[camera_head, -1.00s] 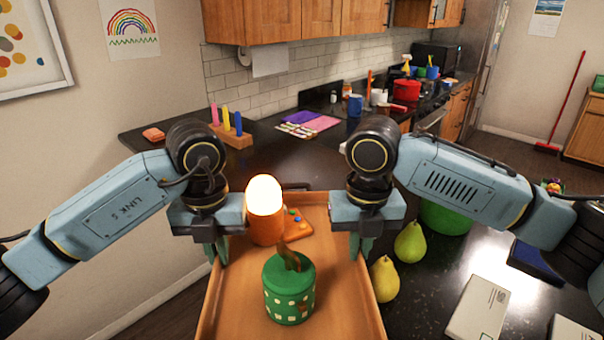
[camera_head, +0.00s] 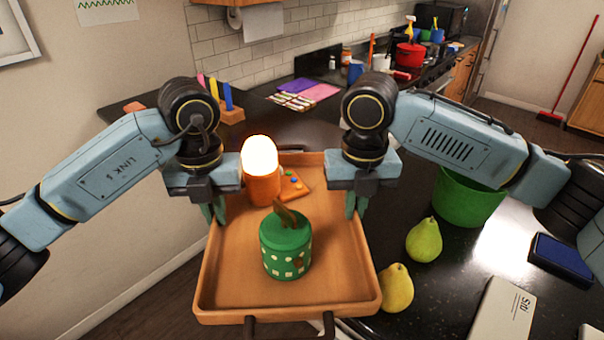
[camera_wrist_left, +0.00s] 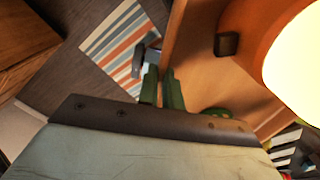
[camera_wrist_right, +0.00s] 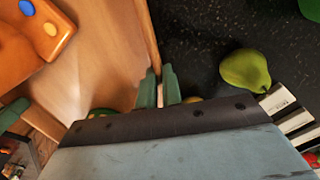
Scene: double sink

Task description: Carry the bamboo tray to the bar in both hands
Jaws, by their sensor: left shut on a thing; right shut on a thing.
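The bamboo tray (camera_head: 330,285) is a wide orange-brown tray with low walls and dark handles, in the middle of the head view. My left gripper (camera_head: 214,214) is shut on its left wall, and my right gripper (camera_head: 355,208) is shut on its right wall. The wrist views show the green fingers of the left (camera_wrist_left: 162,90) and right (camera_wrist_right: 158,88) grippers pinching the walls. On the tray stand a green spotted canister (camera_head: 287,245), an orange lamp with a glowing top (camera_head: 262,172) and an orange board with coloured buttons (camera_head: 293,186).
Right of the tray on the dark counter are two pears (camera_head: 424,240), (camera_head: 396,288), a green bowl (camera_head: 468,203), a blue pad (camera_head: 560,257) and a white box (camera_head: 503,311). Purple mats (camera_head: 315,92) and pens in a holder (camera_head: 231,107) lie beyond. Floor shows at left.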

